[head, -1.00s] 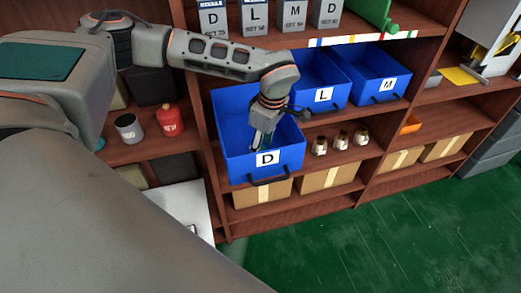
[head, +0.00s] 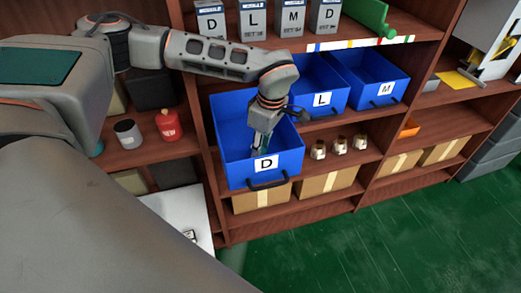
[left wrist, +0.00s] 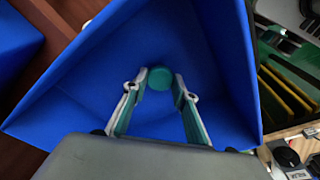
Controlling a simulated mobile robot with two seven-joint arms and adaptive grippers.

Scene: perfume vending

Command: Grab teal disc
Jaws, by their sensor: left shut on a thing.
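The teal disc (left wrist: 160,78) shows in the left wrist view between the two fingertips of my left gripper (left wrist: 160,88), inside a blue bin. The gripper is shut on the disc, with a fingertip at each side of it. In the head view my left gripper (head: 262,143) reaches down into the pulled-out blue bin marked D (head: 228,168). The disc cannot be made out in the head view, hidden by the bin and the gripper. My right gripper is not in view.
Blue bins marked L (head: 323,100) and M (head: 382,88) stand to the right. Several grey boxes (head: 290,18) stand on the shelf above. Small bottles (head: 339,144) are right of bin D, and a red canister (head: 168,125) is left of it. Green floor lies in front.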

